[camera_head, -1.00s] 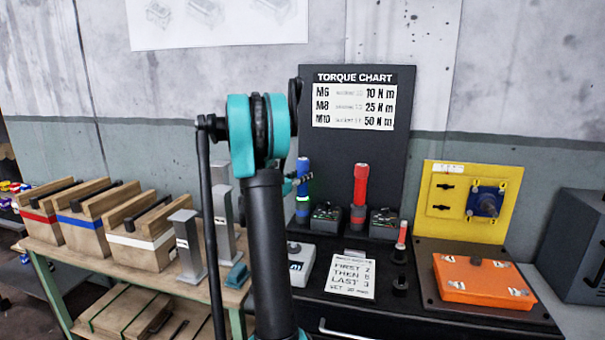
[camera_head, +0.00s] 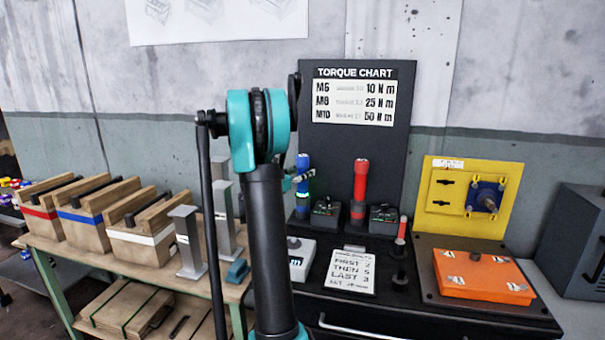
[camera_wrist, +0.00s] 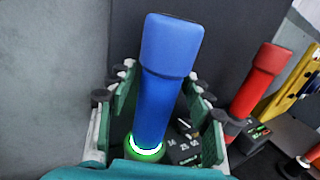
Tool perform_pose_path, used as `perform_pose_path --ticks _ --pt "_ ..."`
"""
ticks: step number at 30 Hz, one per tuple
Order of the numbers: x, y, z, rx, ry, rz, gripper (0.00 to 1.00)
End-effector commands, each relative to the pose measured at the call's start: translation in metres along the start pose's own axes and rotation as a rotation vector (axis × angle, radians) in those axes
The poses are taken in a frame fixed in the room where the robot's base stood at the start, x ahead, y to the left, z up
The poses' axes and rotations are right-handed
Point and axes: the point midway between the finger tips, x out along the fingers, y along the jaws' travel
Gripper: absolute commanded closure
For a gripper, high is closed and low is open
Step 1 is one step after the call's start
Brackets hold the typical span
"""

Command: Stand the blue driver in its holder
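The blue driver (camera_wrist: 165,85) stands upright in the wrist view, with a lit green ring (camera_wrist: 146,150) around its foot. In the head view the driver (camera_head: 303,170) stands at the back of the black bench, and its foot appears seated in its holder, partly hidden by my arm. My gripper (camera_wrist: 158,82) has one finger on each side of the driver. Narrow gaps show between the fingers and the driver, so it looks open around it. In the head view my gripper (camera_head: 298,181) is small and partly hidden behind my arm.
A red driver (camera_head: 360,185) stands to the right of the blue one, beside dark control boxes (camera_head: 326,212). A torque chart board (camera_head: 385,150) rises behind. A yellow panel (camera_head: 450,215) and orange box (camera_head: 480,274) are at right. Wooden boxes (camera_head: 140,235) are at left.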

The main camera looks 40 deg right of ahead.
Motion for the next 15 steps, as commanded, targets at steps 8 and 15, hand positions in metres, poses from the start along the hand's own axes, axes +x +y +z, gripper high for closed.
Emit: perform_pose_path --ticks 8,15 --pt "0.000 0.000 -0.001 0.001 0.002 0.000 0.42" --pt "-0.019 0.001 0.000 0.001 0.001 0.002 0.42"
